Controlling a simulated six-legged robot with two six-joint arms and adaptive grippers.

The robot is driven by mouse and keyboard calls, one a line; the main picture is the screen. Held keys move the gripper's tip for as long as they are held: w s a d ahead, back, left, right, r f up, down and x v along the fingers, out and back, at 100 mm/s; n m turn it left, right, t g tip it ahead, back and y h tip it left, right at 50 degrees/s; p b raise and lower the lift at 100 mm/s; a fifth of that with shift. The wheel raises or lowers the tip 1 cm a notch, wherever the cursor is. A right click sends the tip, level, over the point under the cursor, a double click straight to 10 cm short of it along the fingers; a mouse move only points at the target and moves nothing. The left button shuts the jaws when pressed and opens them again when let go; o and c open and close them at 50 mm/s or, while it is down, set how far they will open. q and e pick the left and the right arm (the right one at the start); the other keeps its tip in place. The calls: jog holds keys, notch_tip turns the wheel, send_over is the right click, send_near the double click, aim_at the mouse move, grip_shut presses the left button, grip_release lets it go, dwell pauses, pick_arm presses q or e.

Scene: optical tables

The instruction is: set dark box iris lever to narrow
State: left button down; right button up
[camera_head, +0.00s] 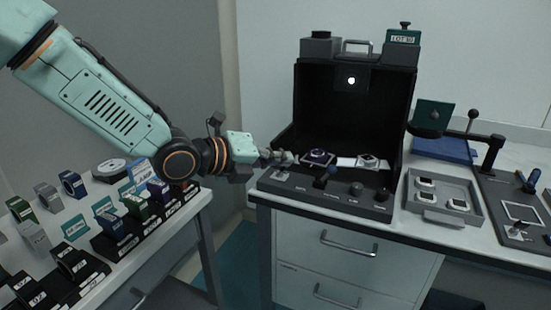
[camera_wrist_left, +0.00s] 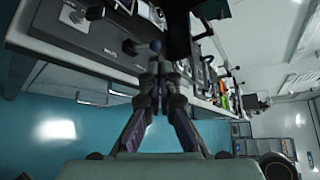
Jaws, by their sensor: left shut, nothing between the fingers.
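The dark box (camera_head: 353,120) stands open-fronted on the right-hand table, with a small bright spot on its back wall. My left gripper (camera_head: 289,158) is shut and empty over the panel's left part, left of the blue ball. The iris lever's setting cannot be read. My right gripper is not in view.
Small devices, one dark blue (camera_head: 318,157) and one pale (camera_head: 368,160), sit inside the box. A grey tray (camera_head: 433,217) with small parts and a black jointed stand (camera_head: 490,150) are to the right. A left table (camera_head: 160,235) holds several boxed items.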

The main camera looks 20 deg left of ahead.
pick_arm(q)
jog(key=shift+s+a+r, duration=0.2)
jog(key=shift+s+a, duration=0.1)
jog(key=shift+s, duration=0.3)
jog(key=s+f+n+g+y, duration=0.15)
jog(key=s+f+n, duration=0.25)
jog(key=f+n, duration=0.4)
jog(key=s+a+f+n+g+y, duration=0.1)
jog(key=s+f+n+y, duration=0.15)
jog(key=f+n, duration=0.6)
jog(key=s+f+n+g+y, duration=0.15)
jog(key=s+f+n, duration=0.3)
jog(key=n, duration=0.75)
jog(key=s+f+g, duration=0.2)
jog(key=s+f, duration=0.3)
jog(key=s, duration=0.3)
jog(key=s+f+n+g+y, duration=0.1)
jog(key=s+f+g, duration=0.2)
jog(key=s+f, duration=0.3)
jog(key=s+f+n+g+y, duration=0.1)
jog(key=s+f, duration=0.4)
jog(key=s, duration=0.6)
jog(key=shift+s+a+f+g, duration=0.2)
jog(key=shift+a+f+g, duration=0.1)
jog(key=shift+g, duration=0.6)
